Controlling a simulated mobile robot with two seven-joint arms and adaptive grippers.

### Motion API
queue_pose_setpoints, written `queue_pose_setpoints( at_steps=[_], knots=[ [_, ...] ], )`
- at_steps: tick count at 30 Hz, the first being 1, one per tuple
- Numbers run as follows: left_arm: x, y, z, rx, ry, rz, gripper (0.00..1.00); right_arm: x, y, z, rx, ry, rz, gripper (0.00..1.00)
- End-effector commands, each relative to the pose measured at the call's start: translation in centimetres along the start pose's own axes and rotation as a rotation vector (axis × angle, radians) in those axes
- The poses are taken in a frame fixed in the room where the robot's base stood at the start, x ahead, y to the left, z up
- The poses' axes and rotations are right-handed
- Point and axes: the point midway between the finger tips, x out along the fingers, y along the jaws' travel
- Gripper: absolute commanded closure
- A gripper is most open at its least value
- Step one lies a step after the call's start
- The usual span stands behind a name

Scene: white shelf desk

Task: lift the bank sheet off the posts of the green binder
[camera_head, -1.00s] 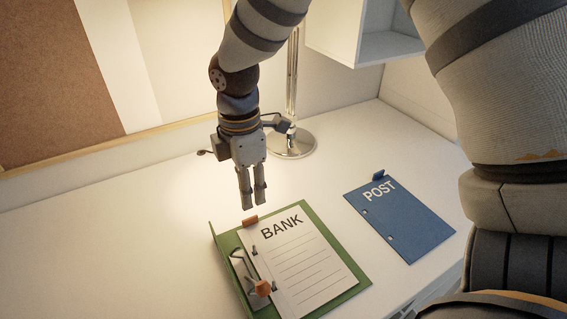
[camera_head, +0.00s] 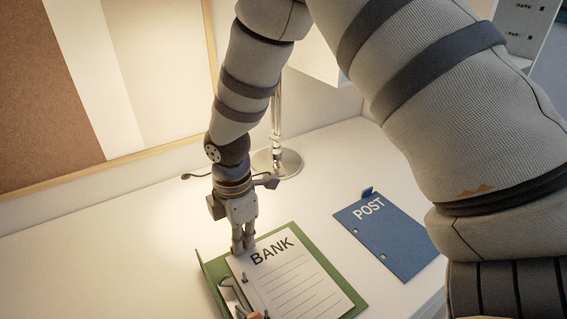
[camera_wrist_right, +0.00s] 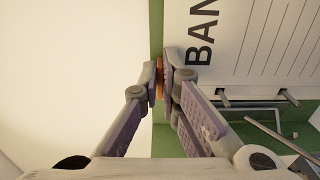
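The bank sheet (camera_head: 290,281) is white, lined and marked BANK, and lies flat on the open green binder (camera_head: 327,270). Its label also shows in the right wrist view (camera_wrist_right: 201,38). My right gripper (camera_head: 243,247) is at the sheet's upper left corner, its fingers shut on an orange tab (camera_wrist_right: 159,78) at the sheet's edge. Two metal posts (camera_wrist_right: 222,98) stand at the sheet's left margin, beside the binder's metal lever (camera_wrist_right: 280,133). A second orange tab (camera_head: 256,315) is partly cut off at the bottom of the head view. My left gripper is not in view.
A lamp base (camera_head: 277,163) stands behind my right gripper. A white shelf (camera_head: 318,62) hangs at the back. The desk left of the binder is clear.

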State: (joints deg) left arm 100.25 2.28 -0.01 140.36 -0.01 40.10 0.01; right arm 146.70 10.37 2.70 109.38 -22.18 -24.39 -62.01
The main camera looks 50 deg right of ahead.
Motion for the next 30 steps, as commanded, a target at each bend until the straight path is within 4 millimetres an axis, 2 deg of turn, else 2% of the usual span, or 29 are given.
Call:
queue_pose_setpoints(
  at_steps=[5,7,15,19,23,30],
  knots=[
    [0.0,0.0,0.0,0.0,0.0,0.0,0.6,0.0,0.0,0.0,0.0,0.0,0.0,1.0],
    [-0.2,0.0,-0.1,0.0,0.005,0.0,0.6,-0.6,0.1,0.0,0.001,0.001,0.003,1.0],
    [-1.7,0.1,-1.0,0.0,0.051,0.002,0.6,-7.5,0.2,0.0,0.001,0.004,0.012,1.0],
    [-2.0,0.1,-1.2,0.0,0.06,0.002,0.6,-9.5,0.1,0.0,0.001,0.002,0.007,1.0],
    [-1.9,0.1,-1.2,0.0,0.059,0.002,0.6,-9.7,0.0,0.0,0.0,0.0,-0.001,1.0],
    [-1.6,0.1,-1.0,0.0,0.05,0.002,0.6,-8.4,0.0,0.0,0.0,-0.001,-0.006,1.0]
  ],
)
